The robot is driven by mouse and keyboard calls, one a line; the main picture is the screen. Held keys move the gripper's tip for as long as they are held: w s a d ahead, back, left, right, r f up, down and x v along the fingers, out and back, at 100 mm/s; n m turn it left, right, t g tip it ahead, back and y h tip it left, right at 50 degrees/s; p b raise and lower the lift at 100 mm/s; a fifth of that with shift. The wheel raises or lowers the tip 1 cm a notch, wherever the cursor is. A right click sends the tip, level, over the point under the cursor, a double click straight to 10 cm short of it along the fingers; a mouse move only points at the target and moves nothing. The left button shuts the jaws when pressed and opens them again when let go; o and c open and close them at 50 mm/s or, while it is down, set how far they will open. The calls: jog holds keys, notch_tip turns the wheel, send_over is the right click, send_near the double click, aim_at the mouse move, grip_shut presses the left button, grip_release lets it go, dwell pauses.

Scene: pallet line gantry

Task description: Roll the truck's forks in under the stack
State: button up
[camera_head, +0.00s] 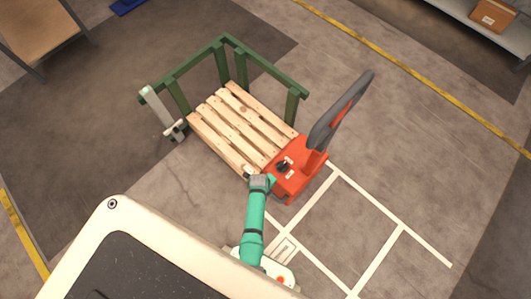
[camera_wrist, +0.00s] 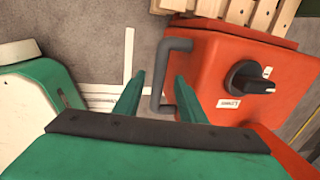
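The red pallet truck (camera_head: 292,172) stands at the right-hand end of the slatted wooden pallet (camera_head: 232,118), close against it. Its dark tiller (camera_head: 340,110) leans up to the right. Its forks are not visible. The pallet carries nothing. In the wrist view the truck's red body (camera_wrist: 215,65) has a black knob (camera_wrist: 250,80) and a dark grey grab handle (camera_wrist: 160,75) on its side. My gripper (camera_head: 268,181) is beside the truck body. In the wrist view its green fingers (camera_wrist: 159,75) are apart, with the handle between them and gaps visible on both sides.
A green frame (camera_head: 222,55) surrounds the pallet's far sides. A pale post with a small lever (camera_head: 160,112) stands at its left. White floor lines (camera_head: 372,222) run right of the truck. A shelf with a box (camera_head: 494,15) is at upper right. Floor beyond the truck is clear.

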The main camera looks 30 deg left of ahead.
notch_tip(320, 180, up, 7)
jog(key=s, duration=0.1)
jog(key=shift+s+a, duration=0.15)
dwell(0.7)
jog(key=s+r+n+t+y, duration=0.2)
jog(key=s+r+n+t, duration=0.5)
jog(key=r, duration=0.5)
jog(key=s+d+r+n+t, duration=0.2)
jog(key=s+d+r+n, duration=0.1)
jog(key=r, duration=0.7)
jog(key=s+d+r+n+t+h, duration=0.1)
jog(key=s+d+r+n+t, duration=0.1)
jog(key=d+r+n, duration=0.4)
jog(key=s+d+r+n+t, duration=0.2)
jog(key=d+r+n, duration=0.3)
jog(key=r, duration=1)
jog(key=shift+s+d+r, duration=0.3)
jog(key=shift+s+d, duration=0.25)
jog(key=shift+s, duration=0.35)
jog(key=shift+c, duration=0.7)
